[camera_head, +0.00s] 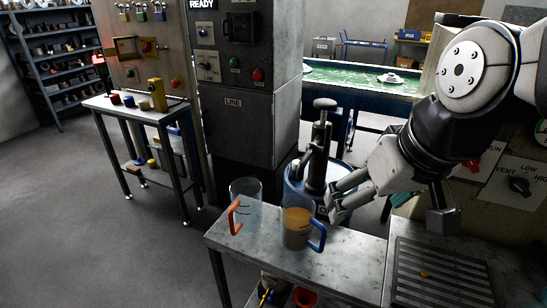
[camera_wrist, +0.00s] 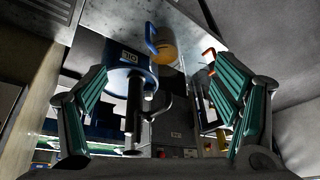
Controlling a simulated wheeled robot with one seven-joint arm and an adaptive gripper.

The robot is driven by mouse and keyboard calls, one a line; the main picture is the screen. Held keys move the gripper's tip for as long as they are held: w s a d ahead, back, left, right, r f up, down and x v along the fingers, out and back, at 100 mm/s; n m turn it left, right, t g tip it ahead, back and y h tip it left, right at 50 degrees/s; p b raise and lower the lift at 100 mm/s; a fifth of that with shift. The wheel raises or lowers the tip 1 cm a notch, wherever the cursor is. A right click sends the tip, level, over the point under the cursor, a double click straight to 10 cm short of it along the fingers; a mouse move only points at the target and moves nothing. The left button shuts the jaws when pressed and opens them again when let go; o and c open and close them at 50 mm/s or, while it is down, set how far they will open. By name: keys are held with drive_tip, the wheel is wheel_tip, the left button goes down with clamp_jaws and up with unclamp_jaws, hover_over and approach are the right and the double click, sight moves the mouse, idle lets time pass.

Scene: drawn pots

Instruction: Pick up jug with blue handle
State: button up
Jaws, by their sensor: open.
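The jug with the blue handle (camera_head: 295,238) stands upright on the grey table, its upper part looking orange-brown. Its blue handle (camera_head: 320,236) faces right, towards my arm. In the wrist view the jug (camera_wrist: 167,46) and its blue handle (camera_wrist: 150,38) appear near the top, upside down, between and beyond my fingers. My gripper (camera_head: 331,203) is open and empty, to the right of the jug and somewhat above the table. In the wrist view its two green-padded fingers (camera_wrist: 160,78) are spread wide. I see no contact with the jug.
A clear jug with an orange handle (camera_head: 235,217) stands just left of the blue-handled one. A blue drum (camera_head: 298,196) with a dark pump (camera_head: 318,150) stands behind the table (camera_head: 350,262). A slatted drain panel (camera_head: 440,278) lies to the right. The table's front right is clear.

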drive_tip(key=shift+o, duration=0.6)
drive_tip(key=w+a+f+b, duration=0.1)
drive_tip(key=w+f, duration=0.5)
drive_tip(key=w, duration=0.2)
drive_tip(key=w+a+f+n+b, duration=0.1)
drive_tip(key=w+a+f, duration=0.1)
drive_tip(key=w+f, duration=0.3)
drive_tip(key=w, duration=0.3)
drive_tip(key=shift+a+f+n, duration=0.25)
drive_tip(key=shift+f+n, duration=0.05)
drive_tip(key=shift+f, duration=0.1)
drive_tip(key=b, duration=0.3)
hover_over(301, 227)
drive_tip(key=w, duration=0.2)
wheel_tip(301, 227, down, 9)
drive_tip(key=shift+s+d+f+b+x, duration=0.15)
drive_tip(key=shift+b+x, duration=0.15)
drive_tip(key=shift+x, duration=0.7)
drive_tip(key=shift+s+d+b+x, duration=0.1)
drive_tip(key=shift+b+x, duration=0.2)
drive_tip(key=shift+x, duration=0.65)
drive_tip(key=shift+s+d+f+b+x, duration=0.15)
drive_tip(key=shift+b+x, duration=0.15)
drive_tip(key=shift+x, duration=0.7)
drive_tip(key=shift+a+r, duration=0.1)
drive_tip(key=shift+r, duration=0.1)
drive_tip(key=c, duration=2)
